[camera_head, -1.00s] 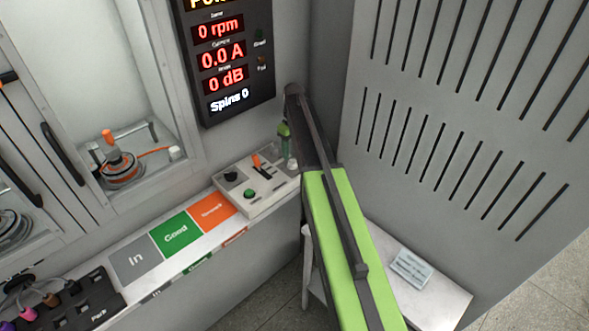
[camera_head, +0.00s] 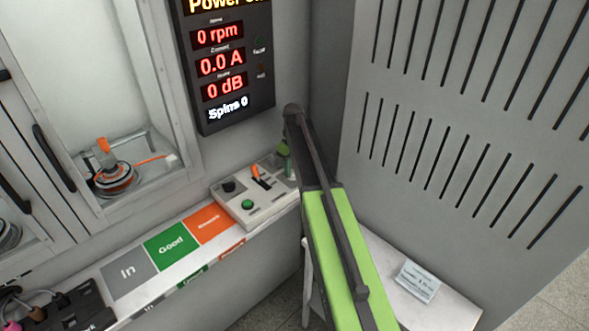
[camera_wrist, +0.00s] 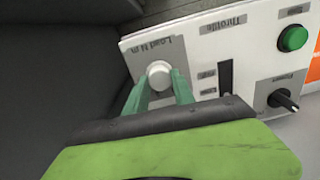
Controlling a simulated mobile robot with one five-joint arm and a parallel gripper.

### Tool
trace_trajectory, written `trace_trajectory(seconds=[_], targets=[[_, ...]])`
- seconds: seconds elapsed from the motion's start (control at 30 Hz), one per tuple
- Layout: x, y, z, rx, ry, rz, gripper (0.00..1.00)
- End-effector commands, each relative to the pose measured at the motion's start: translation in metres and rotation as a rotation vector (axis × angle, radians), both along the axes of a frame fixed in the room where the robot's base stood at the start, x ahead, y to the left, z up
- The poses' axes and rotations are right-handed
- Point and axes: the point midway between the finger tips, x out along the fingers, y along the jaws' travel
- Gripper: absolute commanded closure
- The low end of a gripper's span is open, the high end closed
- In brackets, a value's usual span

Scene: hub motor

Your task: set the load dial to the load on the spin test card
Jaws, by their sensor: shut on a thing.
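The load dial (camera_wrist: 159,74) is a white round knob on a grey plate labelled "Load N m" at one end of the white control box (camera_head: 232,210). In the wrist view my gripper (camera_wrist: 160,86) has its two green fingers on either side of the knob, shut on it. In the head view my gripper (camera_head: 284,158) reaches down at the right end of the box, and my arm hides most of the dial. A pale card (camera_head: 417,281) lies on the low white table at the lower right. Its print is too small to read, and I cannot tell whether it is the spin test card.
The box also has an orange-tipped throttle lever (camera_head: 260,172), a green button (camera_head: 248,204) and a black power knob (camera_head: 229,186). A display (camera_head: 224,62) above reads 0 rpm, 0.0 A, 0 dB, Spins 0. A slotted grey panel (camera_head: 460,130) stands at right.

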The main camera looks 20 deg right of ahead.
Motion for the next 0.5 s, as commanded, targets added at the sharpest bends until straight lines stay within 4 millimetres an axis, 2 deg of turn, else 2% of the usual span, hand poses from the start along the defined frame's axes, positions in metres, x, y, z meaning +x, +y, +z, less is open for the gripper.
trace_trajectory(seconds=[0.03,0.27,0.5], targets=[[0.0011,-0.0132,0.0001,-0.003,-0.002,-0.004,1.0],[0.0001,-0.0066,0.0,-0.006,-0.003,-0.036,1.0],[-0.0003,-0.0058,0.0,-0.006,-0.003,-0.168,1.0]])
